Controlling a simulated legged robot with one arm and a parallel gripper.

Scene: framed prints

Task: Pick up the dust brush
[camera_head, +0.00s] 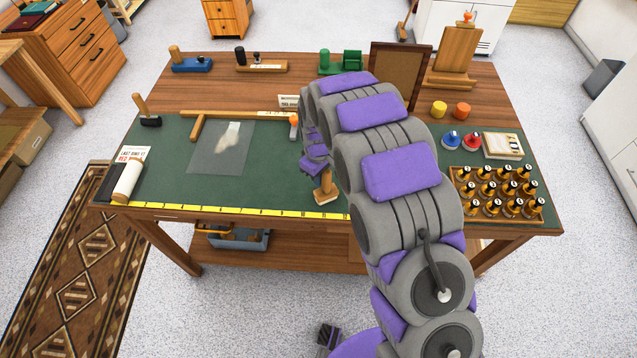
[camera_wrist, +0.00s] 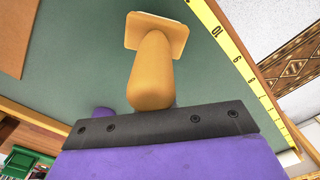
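A tan, wooden-looking piece with a rounded handle and a flat, squarish end (camera_head: 325,190), which may be the dust brush, is near the front edge of the green mat. It also shows in the wrist view (camera_wrist: 152,65), where its handle end meets the dark bolted edge of my gripper (camera_wrist: 155,122). In the head view my gripper (camera_head: 315,166) is right above its handle, partly hidden by my arm. I cannot tell whether the jaws are closed around the handle, or whether the piece touches the mat. Its bristles cannot be made out.
The green mat (camera_head: 170,180) covers the front of the wooden bench, with a yellow ruler (camera_head: 240,209) along its edge. A clear sheet (camera_head: 205,160) with a whitish patch lies left of my gripper. A rack of bottles (camera_head: 497,209) stands at right.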

